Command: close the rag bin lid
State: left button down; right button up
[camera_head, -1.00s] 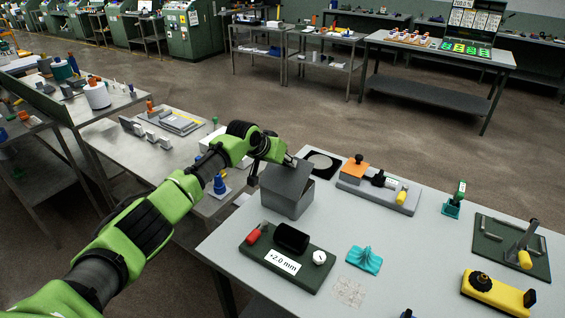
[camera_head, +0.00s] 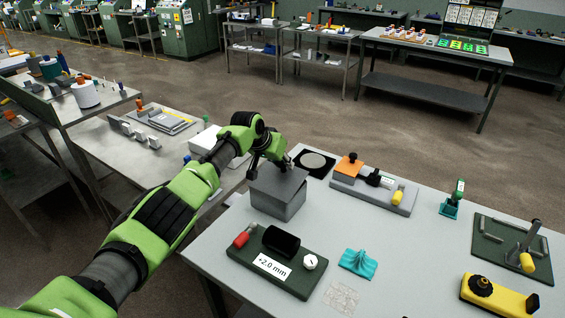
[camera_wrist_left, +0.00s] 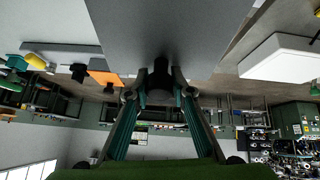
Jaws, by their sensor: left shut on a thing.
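The rag bin (camera_head: 278,205) is a grey box near the left edge of the light grey worktable. Its dark grey lid (camera_head: 284,185) lies about level across the top; whether a thin gap is left at the rim is too small to tell. My left gripper (camera_head: 268,166) is at the far left edge of the lid. In the left wrist view, the fingertips of my left gripper (camera_wrist_left: 160,90) close around a dark knob (camera_wrist_left: 160,72) at the edge of the lid (camera_wrist_left: 165,30). The inside of the bin is hidden. My right gripper is not in view.
A green board (camera_head: 276,262) marked +2.0 mm stands in front of the bin, with a teal cloth (camera_head: 358,263) beside it. A black square with a pale disc (camera_head: 314,161) and a grey fixture with an orange block (camera_head: 348,168) lie behind and right.

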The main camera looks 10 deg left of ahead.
pick_arm(q)
jog(key=shift+s+d+f, duration=0.1)
jog(key=shift+d+f, duration=0.05)
jog(key=shift+f, duration=0.35)
jog(key=c, duration=1.8)
grip_release()
jog(key=shift+o, duration=0.2)
jog(key=shift+w, duration=0.2)
jog(key=shift+r, duration=0.15)
jog(key=shift+s+a+r, duration=0.25)
jog(key=shift+s+r, duration=0.1)
jog(key=shift+r, duration=0.25)
jog(key=v, duration=1)
jog(key=shift+s, duration=0.2)
jog(key=shift+r, duration=0.1)
